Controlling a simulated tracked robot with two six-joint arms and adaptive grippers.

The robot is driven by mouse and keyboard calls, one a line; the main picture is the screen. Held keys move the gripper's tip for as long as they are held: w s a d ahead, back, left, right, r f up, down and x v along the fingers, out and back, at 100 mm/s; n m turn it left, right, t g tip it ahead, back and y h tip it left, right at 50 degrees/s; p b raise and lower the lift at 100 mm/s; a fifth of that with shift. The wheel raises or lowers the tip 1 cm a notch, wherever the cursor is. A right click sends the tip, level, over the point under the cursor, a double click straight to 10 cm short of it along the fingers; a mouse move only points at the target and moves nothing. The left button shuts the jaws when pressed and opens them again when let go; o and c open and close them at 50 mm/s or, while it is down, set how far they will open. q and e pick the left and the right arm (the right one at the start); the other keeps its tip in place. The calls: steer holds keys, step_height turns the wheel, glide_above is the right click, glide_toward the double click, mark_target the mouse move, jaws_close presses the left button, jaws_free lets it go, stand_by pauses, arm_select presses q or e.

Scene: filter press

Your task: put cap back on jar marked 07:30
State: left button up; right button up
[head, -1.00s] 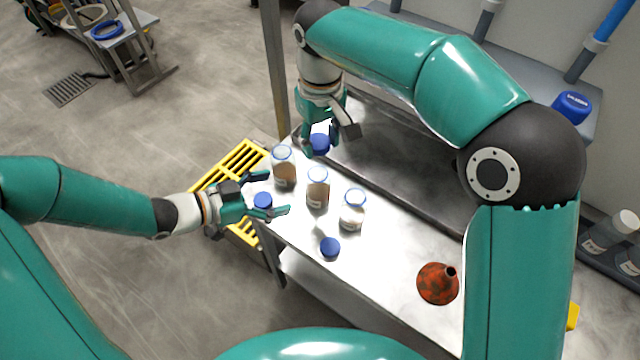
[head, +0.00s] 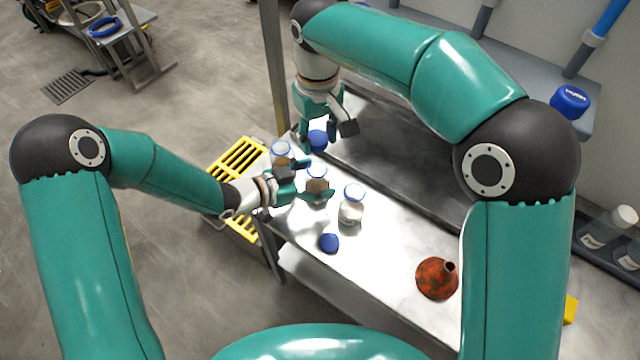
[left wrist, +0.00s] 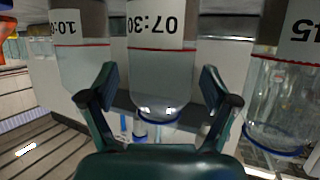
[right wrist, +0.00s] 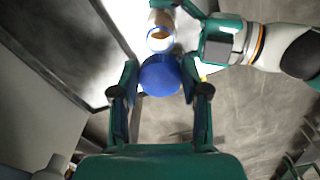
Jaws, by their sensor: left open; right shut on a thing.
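The jar marked 07:30 (head: 317,172) is the middle of three open glass jars on the metal table. Its label (left wrist: 163,28) faces my left wrist camera. My left gripper (head: 314,181) is open, with its fingers on either side of this jar; I cannot tell whether they touch it. My right gripper (head: 325,137) is shut on a blue cap (head: 317,138), held beyond the jars. The cap also fills the space between the fingers in the right wrist view (right wrist: 160,75), where an open jar mouth (right wrist: 159,40) shows past it.
Another blue cap (head: 329,243) and a rusty funnel (head: 437,279) lie nearer on the table. A yellow grating (head: 234,160) is at the left end.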

arm_select(q)
steer(key=shift+w+d+f, duration=0.1)
steer(key=shift+d, duration=0.05)
jaws_close()
arm_select(e)
steer(key=shift+f, duration=2.45)
